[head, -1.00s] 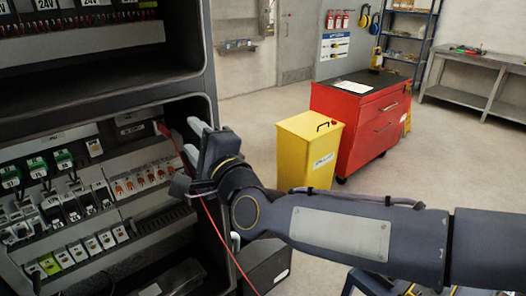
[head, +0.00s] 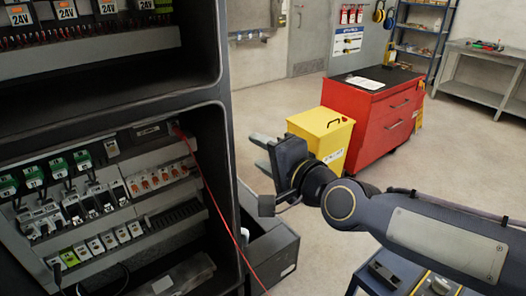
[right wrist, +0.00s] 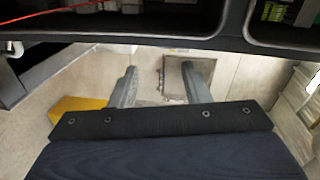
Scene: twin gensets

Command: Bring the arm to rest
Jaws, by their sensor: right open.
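My right gripper (head: 262,152) is open and empty in front of the cabinet's right edge, pointing left. In the right wrist view its two grey fingers (right wrist: 160,84) stand apart with only floor and background between them. My right arm comes in from the lower right. The open cabinet (head: 228,140) fills the left side, clear of the gripper in the head view. A red lead (head: 215,205) runs from a red plug (head: 180,132) at the upper right of the lower bay down and out of the cabinet. My left gripper is not in view.
A yellow bin (head: 322,135) and a red tool cabinet (head: 375,125) stand behind the right gripper. A dark box (head: 270,250) sits on the floor beside the cabinet. A workbench (head: 485,75) and shelves (head: 425,40) are at the back. Open floor (head: 465,150) lies to the right.

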